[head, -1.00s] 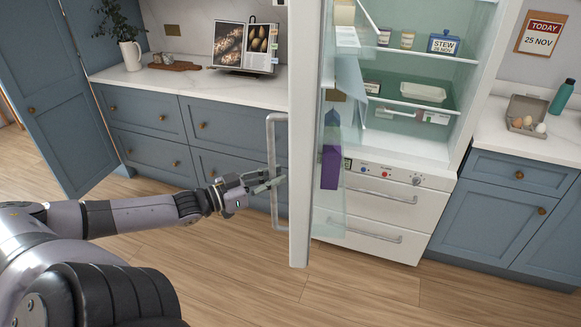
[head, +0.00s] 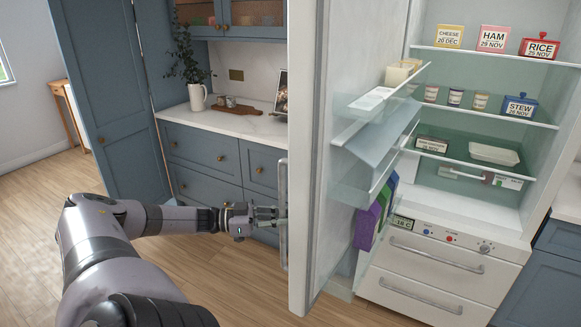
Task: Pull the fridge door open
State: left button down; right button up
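The fridge door (head: 312,130) stands open, seen nearly edge-on, with its shelved inner side facing right. Its long grey handle (head: 283,215) is on the outer side, at the left. My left gripper (head: 279,217) is at the handle, at about its middle height; its fingers overlap the bar, but I cannot tell whether they are closed on it. The fridge interior (head: 470,130) shows to the right, with labelled boxes, jars and a tray on its shelves. My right gripper is not in view.
The door's inner bins (head: 375,115) hold cartons and a purple packet (head: 368,225). White drawers (head: 420,280) lie below the fridge compartment. Blue cabinets and a worktop (head: 235,125) stand behind the door at left. Wooden floor (head: 240,290) is clear in front.

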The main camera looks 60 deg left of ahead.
pick_arm(q)
jog(key=shift+s+a+f, duration=0.1)
jog(key=shift+s+a, duration=0.2)
jog(key=shift+a, duration=0.5)
jog(key=c, duration=1.6)
grip_release()
jog(key=shift+o, duration=0.2)
jog(key=v, duration=1.2)
jog(key=shift+a, duration=0.1)
